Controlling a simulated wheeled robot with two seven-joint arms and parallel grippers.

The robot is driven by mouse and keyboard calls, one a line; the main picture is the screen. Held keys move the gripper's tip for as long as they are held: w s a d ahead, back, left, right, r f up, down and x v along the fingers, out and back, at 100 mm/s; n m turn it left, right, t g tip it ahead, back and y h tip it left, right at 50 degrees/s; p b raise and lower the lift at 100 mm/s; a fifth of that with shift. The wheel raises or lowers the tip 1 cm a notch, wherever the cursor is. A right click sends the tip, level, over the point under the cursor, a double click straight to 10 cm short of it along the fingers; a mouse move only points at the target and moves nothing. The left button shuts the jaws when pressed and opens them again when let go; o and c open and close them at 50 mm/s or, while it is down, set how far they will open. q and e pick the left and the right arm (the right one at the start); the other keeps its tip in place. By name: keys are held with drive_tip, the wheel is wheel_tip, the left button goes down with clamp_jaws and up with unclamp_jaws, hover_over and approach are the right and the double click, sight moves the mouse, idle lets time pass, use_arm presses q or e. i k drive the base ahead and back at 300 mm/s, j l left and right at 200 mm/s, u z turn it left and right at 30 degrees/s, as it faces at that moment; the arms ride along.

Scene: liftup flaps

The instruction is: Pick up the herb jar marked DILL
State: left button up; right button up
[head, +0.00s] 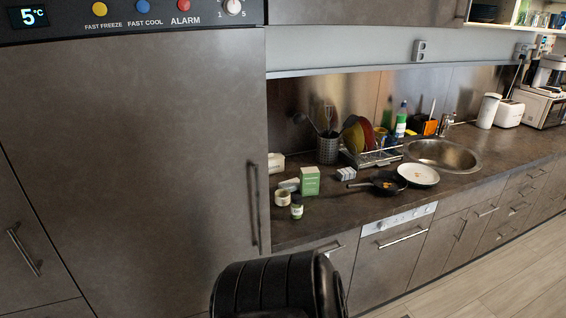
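A small jar with a dark lid and a pale label (297,208) stands upright on the dark counter, near its front left end. Its label is too small to read, so I cannot tell whether it says DILL. A wider, pale round container (283,198) stands just behind and left of it. Neither of my grippers is in view.
A green box (310,181), a small striped box (346,174) and a pan (385,184) with a white plate (418,174) are nearby. A tall fridge (140,150) borders the counter's left end. A black ribbed, chair-like back (265,288) stands in front.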

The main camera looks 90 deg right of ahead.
sight(296, 206)
drive_tip(key=z, duration=2.85)
drive_tip(key=u, duration=0.45)
drive_tip(key=i+l, duration=0.05)
drive_tip(key=l, duration=0.05)
